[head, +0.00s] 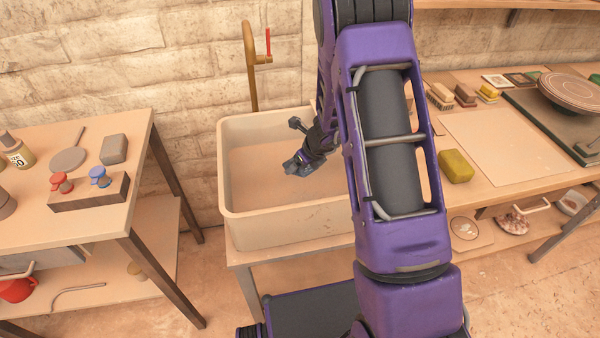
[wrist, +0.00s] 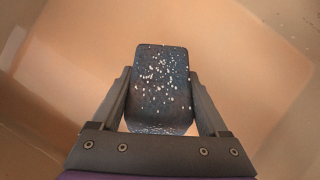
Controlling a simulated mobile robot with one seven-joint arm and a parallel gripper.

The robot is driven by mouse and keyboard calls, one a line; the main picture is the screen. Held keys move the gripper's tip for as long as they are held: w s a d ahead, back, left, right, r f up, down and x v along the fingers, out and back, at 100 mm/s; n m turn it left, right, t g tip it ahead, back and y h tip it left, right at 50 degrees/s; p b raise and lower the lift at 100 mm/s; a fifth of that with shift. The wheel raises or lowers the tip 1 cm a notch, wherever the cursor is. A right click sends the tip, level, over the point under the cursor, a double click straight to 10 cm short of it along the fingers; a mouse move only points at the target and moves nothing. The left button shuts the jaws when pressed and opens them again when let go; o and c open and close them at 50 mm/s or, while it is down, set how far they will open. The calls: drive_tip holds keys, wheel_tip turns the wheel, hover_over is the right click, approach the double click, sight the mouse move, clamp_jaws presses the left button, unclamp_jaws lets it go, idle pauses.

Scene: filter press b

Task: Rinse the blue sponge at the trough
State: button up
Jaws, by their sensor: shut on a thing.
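A dark blue sponge (wrist: 162,85) with many white specks on its face is held between the two fingers of my gripper (wrist: 162,95) in the wrist view. The trough (head: 235,190) is a beige basin on a stand in the middle of the head view, with its inner walls (wrist: 80,60) around the sponge in the wrist view. My gripper (head: 300,165) shows small and dark over the inside of the trough in the head view. The sponge's exact height above the trough floor cannot be told. A brass tap (head: 250,60) with a red lever (head: 268,42) rises behind the trough.
A table (head: 120,210) at left holds a wooden block with red and blue knobs (head: 88,190), a bottle and a grey block. The bench (head: 470,195) at right bears a yellow sponge (head: 456,166), a pale board (head: 500,145), brushes and a round wheel (head: 572,92).

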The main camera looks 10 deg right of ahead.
wheel_tip(320, 180, up, 16)
drive_tip(key=shift+r, duration=0.25)
idle(1.3)
idle(1.9)
drive_tip(key=shift+r, duration=2)
